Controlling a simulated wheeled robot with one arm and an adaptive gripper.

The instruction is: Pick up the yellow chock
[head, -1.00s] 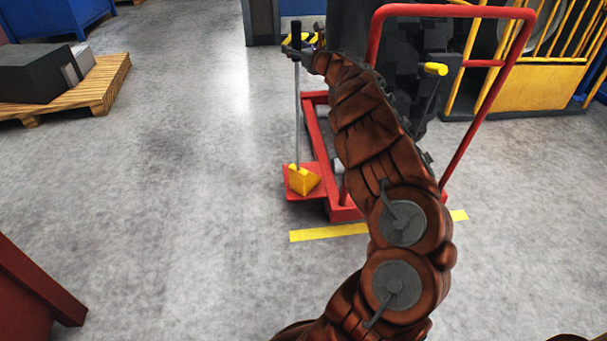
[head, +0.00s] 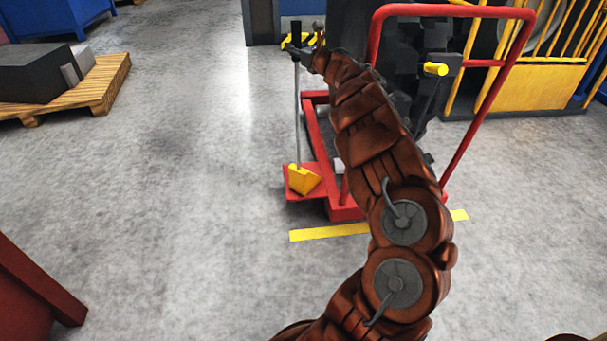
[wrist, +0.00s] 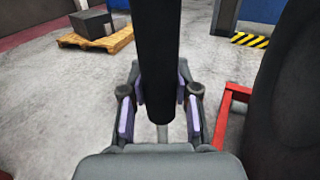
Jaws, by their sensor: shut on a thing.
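The yellow chock (head: 304,181) is a small wedge at the foot of a thin grey upright rod with a black grip (head: 295,31) on top. In the head view it is at the small red plate (head: 290,193) on the near left corner of the red trolley; I cannot tell whether it touches the plate. My gripper (head: 296,52) is at the top of the rod. In the wrist view the purple pads of my gripper (wrist: 160,100) are shut on the black grip (wrist: 154,50), one on each side. The wrist view hides the chock.
The red trolley (head: 314,140) carries a dark load (head: 350,30) right of the rod, with a red tube handle (head: 480,110). Yellow tape (head: 325,232) lies in front. A pallet (head: 110,85) with dark blocks stands at left. The floor between is clear.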

